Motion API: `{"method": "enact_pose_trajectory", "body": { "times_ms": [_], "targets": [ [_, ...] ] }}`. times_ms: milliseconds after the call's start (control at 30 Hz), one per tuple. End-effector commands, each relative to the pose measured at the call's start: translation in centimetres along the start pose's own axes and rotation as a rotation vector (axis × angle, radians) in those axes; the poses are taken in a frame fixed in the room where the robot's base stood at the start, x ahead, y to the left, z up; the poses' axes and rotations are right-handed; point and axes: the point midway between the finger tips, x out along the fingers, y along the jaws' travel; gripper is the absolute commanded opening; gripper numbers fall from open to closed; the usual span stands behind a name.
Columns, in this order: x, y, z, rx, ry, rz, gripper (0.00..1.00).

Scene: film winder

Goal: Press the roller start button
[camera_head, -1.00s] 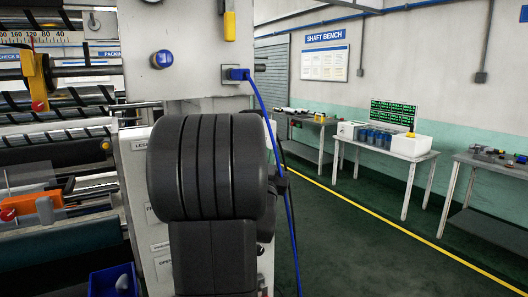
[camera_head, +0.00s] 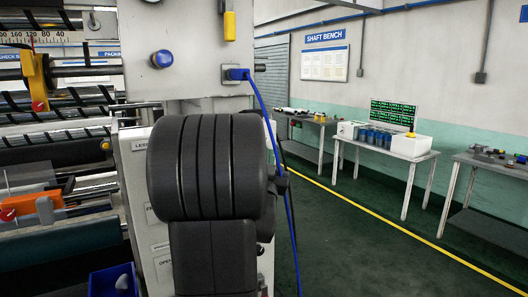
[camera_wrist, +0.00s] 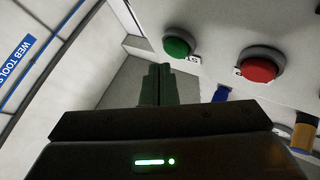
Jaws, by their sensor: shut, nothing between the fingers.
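A round green button (camera_wrist: 177,47) in a grey collar sits on a light panel in the wrist view. A label beside it is only partly readable. A red button (camera_wrist: 259,69) sits to its right on the same panel. My gripper (camera_wrist: 160,68) is shut and empty, its dark fingertips just below and left of the green button in the picture. They look apart from it, but I cannot tell the depth gap. In the head view my dark arm fills the middle, and my gripper and both buttons are hidden.
A blue knob (camera_head: 162,58) is on the machine's grey column. A blue cable (camera_head: 276,150) hangs from a blue plug (camera_head: 237,74), right beside my arm. A blue bin (camera_head: 114,281) is low on the left. Open green floor (camera_head: 350,245) lies right, before benches along the wall.

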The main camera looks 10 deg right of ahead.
Motion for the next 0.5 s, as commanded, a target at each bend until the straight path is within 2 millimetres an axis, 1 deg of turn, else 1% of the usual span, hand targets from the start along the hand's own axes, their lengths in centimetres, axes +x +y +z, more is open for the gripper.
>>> {"method": "enact_pose_trajectory", "body": {
  "times_ms": [267,500],
  "targets": [
    [0.07,-0.07,0.16,0.000,0.001,0.000,0.00],
    [0.53,-0.41,0.49,0.000,0.001,0.000,0.00]
  ]
}}
